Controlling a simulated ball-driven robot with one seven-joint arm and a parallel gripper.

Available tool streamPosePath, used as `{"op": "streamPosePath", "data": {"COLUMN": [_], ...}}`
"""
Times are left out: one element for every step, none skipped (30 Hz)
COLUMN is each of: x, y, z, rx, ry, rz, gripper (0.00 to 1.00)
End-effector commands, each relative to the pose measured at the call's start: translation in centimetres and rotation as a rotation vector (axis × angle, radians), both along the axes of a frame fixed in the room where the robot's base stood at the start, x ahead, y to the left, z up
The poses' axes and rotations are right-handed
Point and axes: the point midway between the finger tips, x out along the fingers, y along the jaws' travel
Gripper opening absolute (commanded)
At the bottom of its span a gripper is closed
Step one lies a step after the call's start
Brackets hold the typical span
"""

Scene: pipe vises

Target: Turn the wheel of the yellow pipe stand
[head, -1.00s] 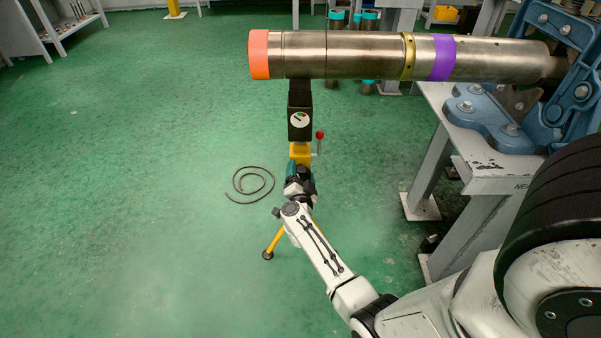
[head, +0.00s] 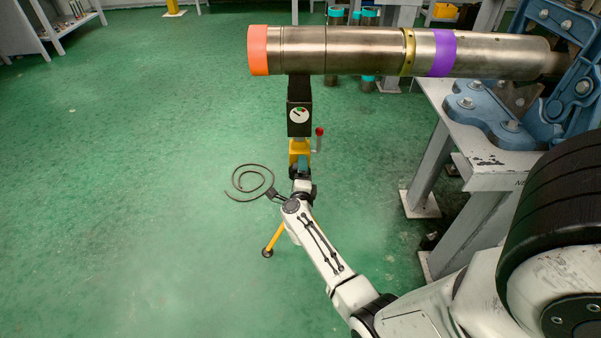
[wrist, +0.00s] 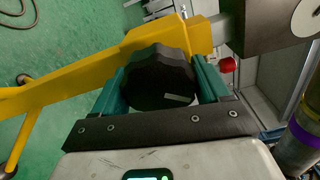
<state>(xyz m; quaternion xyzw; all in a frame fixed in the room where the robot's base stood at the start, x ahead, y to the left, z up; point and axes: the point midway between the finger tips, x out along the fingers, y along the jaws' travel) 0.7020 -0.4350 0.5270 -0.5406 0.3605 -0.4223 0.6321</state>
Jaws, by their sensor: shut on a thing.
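The yellow pipe stand (head: 299,150) stands on the green floor and holds up the free end of a long steel pipe (head: 365,55). Its black head carries a small round dial (head: 299,115). In the wrist view the stand's black lobed wheel (wrist: 160,78) sits between the two teal fingers of my gripper (wrist: 162,88), which is shut on it. The yellow body of the stand (wrist: 90,78) runs behind the wheel. In the head view my gripper (head: 303,166) is at the stand just below the dial, and the wheel is hidden there.
A red-knobbed lever (head: 319,132) sticks up right beside the stand. A blue vise (head: 560,85) on a grey bench (head: 480,165) grips the pipe's right end. A dark cable (head: 250,183) lies coiled on the floor. The floor to the left is clear.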

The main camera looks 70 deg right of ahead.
Motion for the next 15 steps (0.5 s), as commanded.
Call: {"op": "streamPosePath", "data": {"x": [-0.22,-0.23,-0.23,-0.23,-0.23,-0.23,-0.23,-0.23,-0.23,-0.23,-0.23,-0.22,-0.22,-0.22,-0.20], "y": [-0.05,-0.05,-0.05,-0.05,-0.05,-0.05,-0.05,-0.04,-0.04,-0.04,-0.04,-0.04,-0.04,-0.04,-0.04], "z": [-0.25,-0.27,-0.29,-0.30,-0.31,-0.34,-0.36,-0.39,-0.43,-0.45,-0.47,-0.49,-0.50,-0.51,-0.53], "rx": [0.018,0.029,0.042,0.053,0.064,0.079,0.090,0.101,0.115,0.126,0.137,0.152,0.163,0.174,0.188], "ry": [-0.039,-0.065,-0.100,-0.126,-0.152,-0.188,-0.215,-0.242,-0.276,-0.302,-0.328,-0.364,-0.390,-0.417,-0.451], "rz": [-0.004,-0.004,-0.004,-0.004,-0.004,-0.005,-0.005,-0.005,-0.005,-0.005,-0.005,-0.005,-0.005,-0.006,-0.006], "gripper": [0.45,0.45,0.45,0.45,0.45,0.45,0.45,0.45,0.45,0.45,0.45,0.45,0.45,0.45,0.45]}}
